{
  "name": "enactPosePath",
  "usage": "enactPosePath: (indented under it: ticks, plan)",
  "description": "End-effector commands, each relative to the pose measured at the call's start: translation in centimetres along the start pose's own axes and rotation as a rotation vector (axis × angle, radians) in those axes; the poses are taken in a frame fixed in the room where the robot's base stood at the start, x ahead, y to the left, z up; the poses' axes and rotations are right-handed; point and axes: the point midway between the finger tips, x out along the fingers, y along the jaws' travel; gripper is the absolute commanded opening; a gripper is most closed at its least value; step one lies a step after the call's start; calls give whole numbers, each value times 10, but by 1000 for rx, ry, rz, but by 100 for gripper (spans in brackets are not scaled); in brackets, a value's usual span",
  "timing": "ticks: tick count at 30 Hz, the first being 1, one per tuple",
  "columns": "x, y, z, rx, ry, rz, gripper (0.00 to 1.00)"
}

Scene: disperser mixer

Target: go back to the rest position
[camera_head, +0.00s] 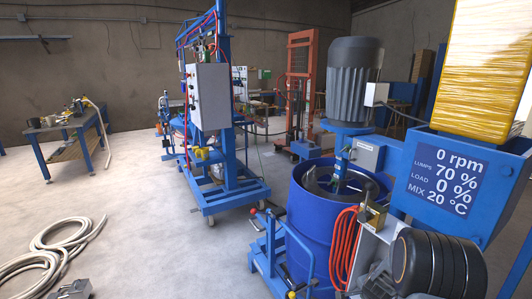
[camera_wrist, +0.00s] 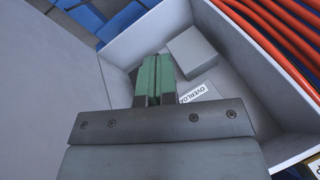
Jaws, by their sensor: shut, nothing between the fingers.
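My gripper (camera_wrist: 152,80) shows in the wrist view with its two green fingers together and nothing between them. It is over a light grey open-topped box (camera_wrist: 120,78). Inside the box are a grey block (camera_wrist: 195,52) and a white label (camera_wrist: 199,92) whose visible letters read "OVERLO"; the rest is hidden by the gripper. I cannot make out whether the fingertips touch anything. In the head view I cannot make out the gripper's fingers.
The blue drum (camera_head: 314,215) stands under the mixer motor (camera_head: 354,78). An orange hose (camera_head: 342,250) hangs beside it and shows close to the box in the wrist view (camera_wrist: 285,30). The display (camera_head: 447,181) reads 0 rpm. A blue wheeled frame (camera_head: 230,198) stands left; open floor (camera_head: 165,235) lies nearer.

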Motion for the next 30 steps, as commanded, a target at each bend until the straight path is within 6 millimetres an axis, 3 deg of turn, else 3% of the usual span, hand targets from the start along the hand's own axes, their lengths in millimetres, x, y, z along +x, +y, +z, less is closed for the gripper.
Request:
enactPosePath:
  ticks: [3,9,15,21,30]
  plan:
    - [-51,2,38,-291,-145,45,0]
    - [-148,22,93,-780,-322,95,0]
    - [-235,50,126,-1152,-365,113,0]
    - [-283,57,139,-1293,-275,54,0]
    - [-314,45,150,-1347,-185,-45,0]
